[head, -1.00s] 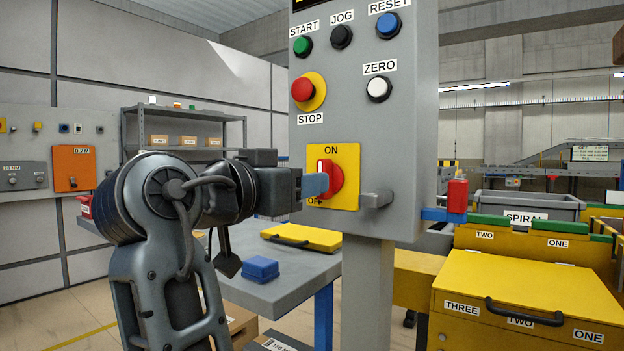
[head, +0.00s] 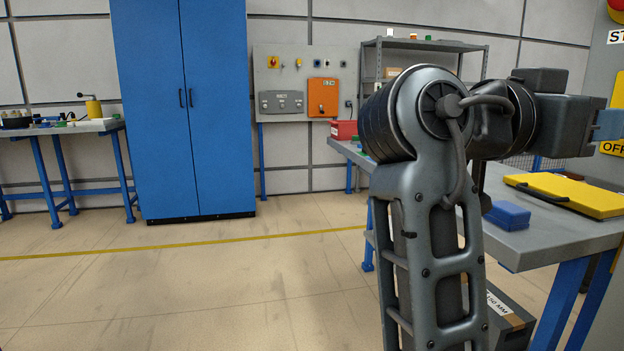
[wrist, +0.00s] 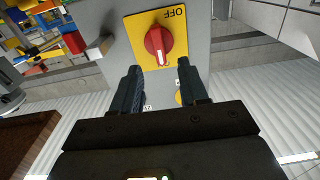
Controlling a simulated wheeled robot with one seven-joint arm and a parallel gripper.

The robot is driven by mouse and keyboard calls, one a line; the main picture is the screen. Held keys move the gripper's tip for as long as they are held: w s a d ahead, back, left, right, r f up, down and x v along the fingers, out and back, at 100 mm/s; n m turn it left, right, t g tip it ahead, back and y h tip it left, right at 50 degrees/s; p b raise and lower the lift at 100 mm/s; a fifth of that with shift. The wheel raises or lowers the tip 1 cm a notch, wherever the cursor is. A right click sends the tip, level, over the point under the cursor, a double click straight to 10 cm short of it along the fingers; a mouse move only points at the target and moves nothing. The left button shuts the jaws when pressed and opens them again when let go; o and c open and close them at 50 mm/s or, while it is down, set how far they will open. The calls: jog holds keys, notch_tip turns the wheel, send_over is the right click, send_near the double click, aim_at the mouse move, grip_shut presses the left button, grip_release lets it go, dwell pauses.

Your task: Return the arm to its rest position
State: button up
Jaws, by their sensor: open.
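My gripper (head: 608,125) is at the right edge of the head view, in front of the grey control panel (head: 597,75), which is mostly cut off. Its fingers are partly out of that frame. In the wrist view my gripper (wrist: 157,72) is open and empty, its two dark fingers spread apart. The red rotary knob (wrist: 157,42) lies just beyond the fingertips on a yellow plate (wrist: 186,43) with an upside-down OFF label. The knob's white mark is on the side away from OFF. My arm is raised and bent at the right of the head view.
A blue cabinet (head: 185,110) stands at the back wall. A blue-legged workbench (head: 65,129) is far left. Floor at the left is clear.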

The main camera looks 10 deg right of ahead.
jog(key=w+a+f+n+t+y, duration=0.1)
jog(key=w+f+n+t+y, duration=0.1)
jog(key=f+n+t, duration=0.65)
jog(key=w+a+f+n+t+y, duration=0.15)
jog(key=w+f+n+t, duration=0.35)
jog(key=f, duration=0.7)
jog(key=s+a+f+n+t+y, duration=0.1)
jog(key=s+a+f+n+y, duration=0.25)
jog(key=s+f+y, duration=0.35)
jog(key=s+a+f+n+y, duration=0.2)
jog(key=s+f+n+y, duration=0.15)
jog(key=s+f, duration=0.4)
jog(key=s+a+f+m+y, duration=0.1)
jog(key=s+a+y, duration=0.1)
jog(key=s, duration=0.9)
jog(key=s+a+f+m+y, duration=0.1)
jog(key=s+a+m+y, duration=0.15)
jog(key=s, duration=0.95)
notch_tip(320, 180, up, 19)
jog(key=p, duration=1.8)
jog(key=shift+n+p, duration=0.3)
jog(key=shift+p, duration=0.1)
jog(key=shift+w+h, duration=0.1)
jog(key=shift+h, duration=0.15)
